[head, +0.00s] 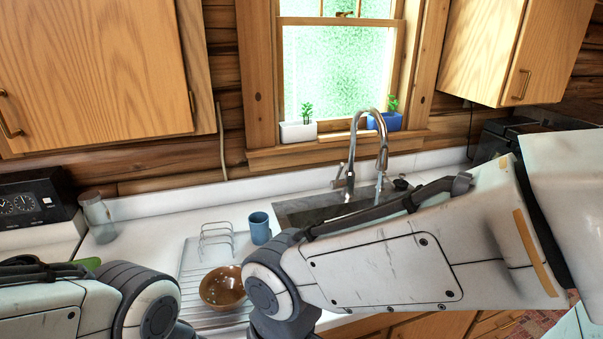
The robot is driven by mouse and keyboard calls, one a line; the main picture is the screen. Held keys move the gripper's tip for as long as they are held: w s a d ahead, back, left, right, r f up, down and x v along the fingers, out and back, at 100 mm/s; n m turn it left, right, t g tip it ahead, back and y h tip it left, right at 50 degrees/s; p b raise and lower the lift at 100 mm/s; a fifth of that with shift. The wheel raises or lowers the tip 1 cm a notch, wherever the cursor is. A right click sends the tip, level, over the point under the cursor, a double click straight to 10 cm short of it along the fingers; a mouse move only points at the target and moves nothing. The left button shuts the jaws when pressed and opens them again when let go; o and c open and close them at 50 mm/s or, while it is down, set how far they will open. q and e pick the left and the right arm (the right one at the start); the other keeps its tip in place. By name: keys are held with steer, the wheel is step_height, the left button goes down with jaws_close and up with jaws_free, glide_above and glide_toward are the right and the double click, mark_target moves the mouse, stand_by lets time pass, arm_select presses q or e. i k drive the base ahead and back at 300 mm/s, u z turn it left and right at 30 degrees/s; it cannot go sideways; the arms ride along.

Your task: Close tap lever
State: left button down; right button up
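The chrome tap (351,158) stands behind the grey sink (310,209), below the window. Its tall neck curves over to a spout pointing down on the right. The small tap lever (338,177) is on the left side of the tap's base and looks tilted upward. A faint pale streak shows under the spout; I cannot tell for sure if it is running water. My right arm crosses the front of the sink and hides part of it. My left arm is at the lower left. Both grippers are out of the picture, and nothing of mine touches the lever.
A blue cup (260,228), a wire rack (216,240) and a brown bowl (223,288) stand left of the sink. A glass jar (97,217) is farther left. A white planter (298,132) and a blue planter (385,121) sit on the windowsill behind the tap.

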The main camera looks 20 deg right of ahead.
mark_target(334, 185)
steer(key=k, duration=0.6)
steer(key=z, duration=0.85)
steer(key=i, duration=1.4)
steer(key=u, duration=0.8)
